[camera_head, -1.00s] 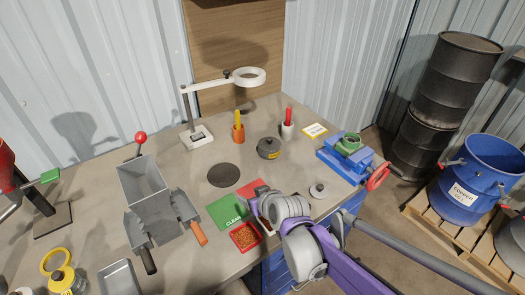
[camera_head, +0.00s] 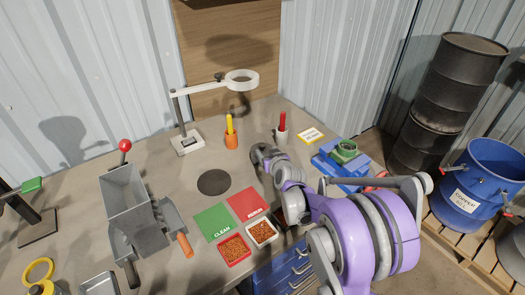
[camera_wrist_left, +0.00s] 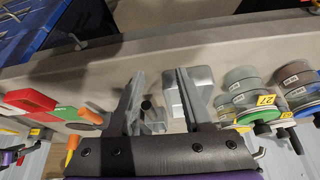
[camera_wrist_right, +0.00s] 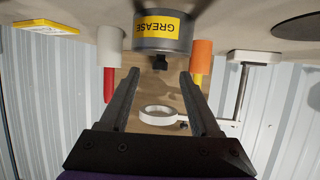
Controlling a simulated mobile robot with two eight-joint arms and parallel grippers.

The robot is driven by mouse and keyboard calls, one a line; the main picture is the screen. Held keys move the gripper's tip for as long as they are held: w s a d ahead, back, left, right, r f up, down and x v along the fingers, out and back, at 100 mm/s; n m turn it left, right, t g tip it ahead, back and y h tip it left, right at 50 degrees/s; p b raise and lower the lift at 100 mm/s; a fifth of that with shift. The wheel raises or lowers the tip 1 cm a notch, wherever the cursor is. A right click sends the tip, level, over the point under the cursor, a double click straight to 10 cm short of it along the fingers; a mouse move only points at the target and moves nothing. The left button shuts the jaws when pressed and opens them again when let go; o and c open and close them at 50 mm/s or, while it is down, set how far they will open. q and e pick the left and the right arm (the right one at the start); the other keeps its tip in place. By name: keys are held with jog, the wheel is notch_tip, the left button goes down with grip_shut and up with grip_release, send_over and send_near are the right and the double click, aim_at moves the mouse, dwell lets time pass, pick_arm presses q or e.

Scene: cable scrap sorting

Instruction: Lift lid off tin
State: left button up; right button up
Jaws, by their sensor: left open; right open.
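The tin is a grey pot with a yellow GREASE label (camera_wrist_right: 156,27); it appears upside down in the right wrist view. Its grey lid (camera_wrist_right: 180,47) has a small black knob (camera_wrist_right: 160,63). My right gripper (camera_wrist_right: 161,74) is open, its two dark fingers reaching toward the lid with the knob between their lines. Nothing is held. In the head view my right gripper (camera_head: 262,154) is over the tin's place and hides most or all of it. My left gripper (camera_wrist_left: 158,74) is open and empty in its wrist view, and is outside the head view.
A magnifier lamp (camera_head: 187,143), dark round mat (camera_head: 214,182), blue vise (camera_head: 335,165) and green card (camera_head: 213,222) are around. Several labelled tins (camera_wrist_left: 245,92) show in the left wrist view.

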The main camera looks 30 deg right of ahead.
aim_at(263, 147)
jog(key=x, duration=0.4)
jog(key=shift+w, duration=0.3)
jog(key=shift+s, duration=0.1)
grip_shut()
